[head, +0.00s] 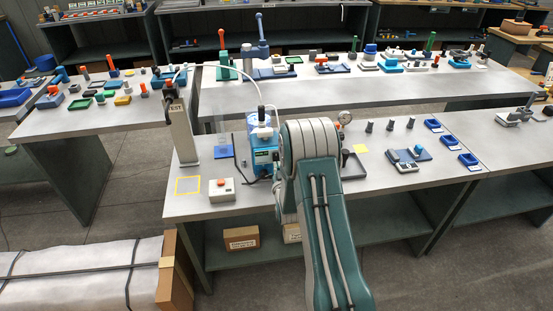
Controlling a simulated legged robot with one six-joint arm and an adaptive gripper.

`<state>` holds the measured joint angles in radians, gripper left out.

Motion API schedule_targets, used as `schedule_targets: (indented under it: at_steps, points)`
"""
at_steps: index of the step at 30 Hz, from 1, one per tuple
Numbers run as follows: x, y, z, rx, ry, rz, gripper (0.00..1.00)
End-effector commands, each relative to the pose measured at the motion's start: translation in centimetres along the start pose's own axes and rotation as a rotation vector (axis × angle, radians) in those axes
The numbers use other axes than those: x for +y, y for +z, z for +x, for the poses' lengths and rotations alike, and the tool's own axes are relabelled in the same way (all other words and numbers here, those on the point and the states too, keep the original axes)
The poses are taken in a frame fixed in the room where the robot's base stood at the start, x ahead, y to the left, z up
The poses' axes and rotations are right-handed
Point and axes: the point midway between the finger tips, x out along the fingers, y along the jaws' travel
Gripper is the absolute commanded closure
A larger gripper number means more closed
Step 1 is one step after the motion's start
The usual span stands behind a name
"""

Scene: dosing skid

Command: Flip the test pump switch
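A grey post (183,135) stands upright at the left end of the near bench. A dark fitting with an orange part (170,90) sits at its top, beside a label reading TEST (175,107). The lever's position is too small to tell. A blue pump (263,157) with a white top stands right of the post, partly hidden by my arm. A white box with a red button (222,188) lies on the bench in front. My arm reaches up in the middle foreground. My gripper is not visible, and no part of it shows near the post.
A yellow square outline (188,185) marks bare bench. Blue trays (467,159) and small knobs stand at right. Cartons (241,238) sit on the shelf below. A wrapped crate (80,275) lies at lower left.

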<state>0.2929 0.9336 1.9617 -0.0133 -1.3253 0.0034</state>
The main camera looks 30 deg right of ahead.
Motion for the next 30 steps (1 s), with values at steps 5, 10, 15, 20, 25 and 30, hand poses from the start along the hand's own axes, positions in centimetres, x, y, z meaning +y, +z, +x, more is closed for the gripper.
schedule_targets:
  at_steps: [5,10,15,20,25,30]
  points:
    - [0.0,0.0,0.4,0.000,0.000,0.000,1.00]
    - [0.0,0.0,0.8,-0.001,0.000,0.000,1.00]
    - [0.0,0.0,0.6,-0.001,0.000,0.000,1.00]
    - [0.0,0.0,-0.7,-0.001,0.000,0.000,1.00]
    - [0.0,0.0,-2.2,-0.002,0.000,0.000,1.00]
    - [0.0,0.0,-3.6,-0.001,0.000,0.000,1.00]
